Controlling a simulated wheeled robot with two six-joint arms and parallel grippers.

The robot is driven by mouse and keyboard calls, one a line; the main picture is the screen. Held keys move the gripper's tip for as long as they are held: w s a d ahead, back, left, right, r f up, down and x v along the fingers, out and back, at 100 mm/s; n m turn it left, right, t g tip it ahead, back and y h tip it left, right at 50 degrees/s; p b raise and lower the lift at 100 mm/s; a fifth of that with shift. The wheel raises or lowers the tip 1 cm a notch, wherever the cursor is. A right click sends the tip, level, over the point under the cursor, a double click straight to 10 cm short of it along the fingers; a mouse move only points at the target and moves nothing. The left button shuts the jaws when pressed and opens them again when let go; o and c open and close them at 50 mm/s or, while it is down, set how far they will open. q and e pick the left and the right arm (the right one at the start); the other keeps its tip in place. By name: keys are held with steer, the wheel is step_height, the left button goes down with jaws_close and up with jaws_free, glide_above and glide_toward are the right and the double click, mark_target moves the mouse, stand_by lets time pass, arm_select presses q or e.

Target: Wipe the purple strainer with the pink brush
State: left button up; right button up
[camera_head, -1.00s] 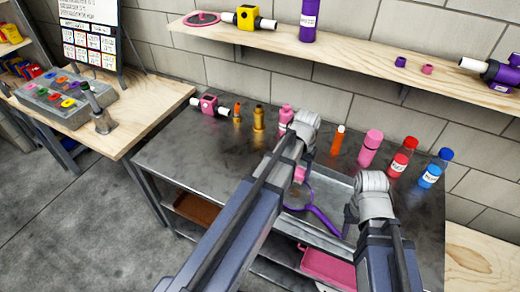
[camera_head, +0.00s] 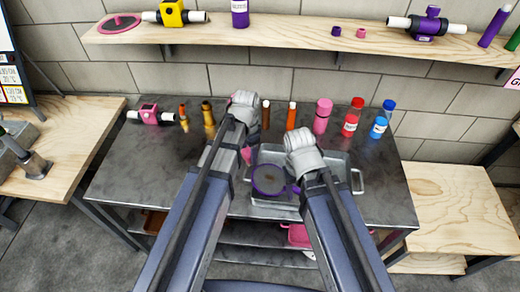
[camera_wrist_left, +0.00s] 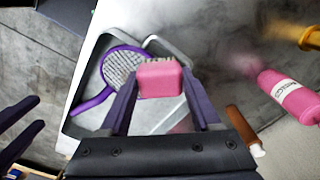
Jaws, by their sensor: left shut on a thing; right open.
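The pink brush (camera_head: 246,155) is in my left gripper (camera_wrist_left: 160,100), whose purple fingers close on its block, with bristles facing the strainer. The purple strainer (camera_head: 269,179) is a round mesh with a purple rim, lying in the grey metal tray (camera_head: 344,168). It also shows in the left wrist view (camera_wrist_left: 122,62), behind and left of the brush; contact between them cannot be told. Its handle points right in the head view, toward my right arm. My right gripper shows in the left wrist view (camera_wrist_left: 20,128) with two spread, empty fingers; in the head view my right wrist hides its fingertips.
Several bottles stand behind the tray, including a red-capped one (camera_head: 353,118) and a blue-capped one (camera_head: 382,120). A pink valve (camera_head: 150,115) lies at the back left. The table's left part is clear. A wooden shelf (camera_head: 290,38) runs above.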

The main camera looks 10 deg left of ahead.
arm_select(q)
steer(key=shift+s+d+r+m+p, duration=0.25)
steer(key=shift+d+m, duration=0.45)
steer(key=shift+m, duration=0.6)
steer(key=shift+s+d+r+m+p, duration=0.15)
steer(key=shift+d+r+m, duration=0.2)
steer(key=shift+d+m, duration=0.7)
steer(key=shift+s+d+r+m+p, duration=0.2)
steer(key=shift+d+r+m, duration=0.15)
steer(key=shift+m, duration=1.2)
steer(key=shift+f, duration=0.15)
